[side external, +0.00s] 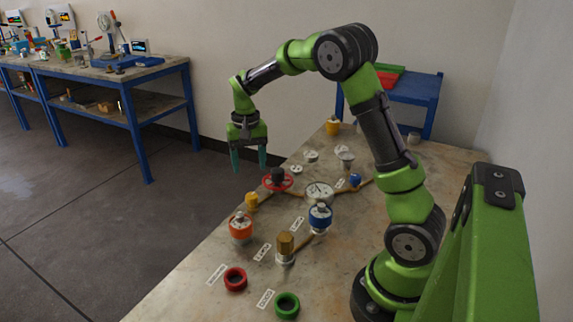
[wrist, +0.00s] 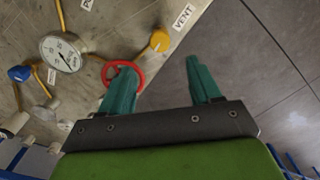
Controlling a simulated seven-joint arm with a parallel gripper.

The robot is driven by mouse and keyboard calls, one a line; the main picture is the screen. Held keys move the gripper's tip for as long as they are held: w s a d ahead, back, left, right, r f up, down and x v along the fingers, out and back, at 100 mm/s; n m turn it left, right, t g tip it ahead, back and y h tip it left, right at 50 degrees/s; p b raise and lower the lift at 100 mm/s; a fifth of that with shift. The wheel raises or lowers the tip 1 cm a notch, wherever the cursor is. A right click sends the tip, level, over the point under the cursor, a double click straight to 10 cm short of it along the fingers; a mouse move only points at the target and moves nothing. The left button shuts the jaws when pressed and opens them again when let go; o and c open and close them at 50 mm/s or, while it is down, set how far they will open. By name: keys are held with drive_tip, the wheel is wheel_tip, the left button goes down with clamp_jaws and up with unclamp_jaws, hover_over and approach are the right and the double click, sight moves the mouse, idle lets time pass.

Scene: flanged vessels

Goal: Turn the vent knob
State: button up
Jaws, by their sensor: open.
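The vent knob (wrist: 159,40) is yellow, on a pipe end near the table's edge, beside a label reading VENT (wrist: 184,17) in the wrist view. In the side external view a small yellow knob (side external: 251,201) at the table's left edge appears to be the same one. My gripper (side external: 249,163) hangs with its teal fingers down, open and empty, above and apart from the knob. In the wrist view my gripper (wrist: 161,75) has its fingers spread, with the knob beyond the gap between their tips.
A red handwheel (side external: 278,180) stands close by, partly behind a finger in the wrist view (wrist: 138,73). A dial gauge (side external: 319,193), orange knob (side external: 240,226), blue knob (side external: 320,215) and brass-coloured knob (side external: 286,244) stand nearby. Red (side external: 235,279) and green (side external: 287,305) rings lie in front.

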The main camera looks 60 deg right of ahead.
wheel_tip(320, 180, up, 7)
idle(0.3)
drive_tip(key=s+a+r+n+t+y, duration=0.1)
drive_tip(key=s+a+r+n+t, duration=0.1)
drive_tip(key=s+a, duration=0.6)
drive_tip(key=s+a+r+n+t+y, duration=0.1)
drive_tip(key=s+a+r+n+t, duration=0.1)
drive_tip(key=s+a+t, duration=0.3)
drive_tip(key=s+a+n, duration=0.1)
drive_tip(key=s+a, duration=0.2)
drive_tip(key=s, duration=0.3)
drive_tip(key=shift+a, duration=0.4)
drive_tip(key=shift+r, duration=0.1)
idle(0.4)
